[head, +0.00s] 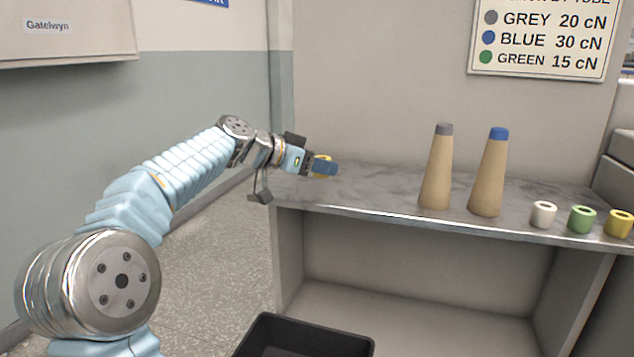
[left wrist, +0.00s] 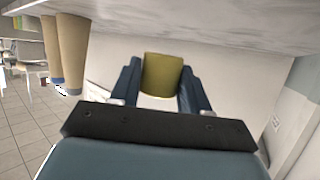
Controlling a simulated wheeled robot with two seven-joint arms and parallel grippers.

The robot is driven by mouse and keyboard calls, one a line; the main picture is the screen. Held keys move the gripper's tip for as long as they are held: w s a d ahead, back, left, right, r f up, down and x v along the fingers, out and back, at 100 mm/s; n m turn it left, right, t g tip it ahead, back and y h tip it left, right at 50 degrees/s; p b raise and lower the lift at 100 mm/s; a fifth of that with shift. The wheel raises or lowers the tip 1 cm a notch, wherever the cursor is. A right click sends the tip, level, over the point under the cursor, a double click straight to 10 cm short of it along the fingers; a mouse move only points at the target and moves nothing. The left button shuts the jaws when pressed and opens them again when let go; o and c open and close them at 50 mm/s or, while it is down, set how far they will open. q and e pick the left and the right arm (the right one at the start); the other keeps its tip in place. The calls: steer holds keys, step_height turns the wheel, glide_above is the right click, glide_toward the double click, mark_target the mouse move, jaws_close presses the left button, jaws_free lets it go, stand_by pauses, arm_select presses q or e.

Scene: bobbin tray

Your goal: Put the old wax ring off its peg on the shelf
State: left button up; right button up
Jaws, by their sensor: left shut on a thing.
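My left gripper (head: 323,167) is shut on a yellow ring (head: 317,171) at the left end of the grey marbled shelf (head: 375,190). In the left wrist view the ring looks olive-yellow (left wrist: 163,75) and sits between the two dark blue fingers of the left gripper (left wrist: 160,88). I cannot tell whether the ring touches the shelf top. No peg shows under it. A white ring (head: 543,215), a green ring (head: 581,219) and another yellow ring (head: 619,223) stand along the shelf's front right. My right gripper is not in view.
Two tan cones stand mid-shelf, one grey-tipped (head: 436,175) and one blue-tipped (head: 488,180). A sign (head: 545,40) hangs on the wall above. A black bin (head: 300,330) is below the shelf's front. The shelf top between the gripper and the cones is clear.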

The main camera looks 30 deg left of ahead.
mark_target(316, 193)
arm_select(q)
steer(key=shift+w+a+f+b, duration=0.1)
steer(key=shift+a+f+b, duration=0.1)
steer(key=shift+f, duration=0.85)
steer(key=shift+w+a+f+b, duration=0.1)
steer(key=shift+a+f+b, duration=0.1)
steer(key=shift+f, duration=0.8)
steer(key=shift+f, duration=0.15)
steer(key=o, duration=1)
steer(key=b+v, duration=0.1)
steer(key=v, duration=1.1)
steer(key=shift+r+b, duration=0.2)
steer(key=shift+b, duration=0.2)
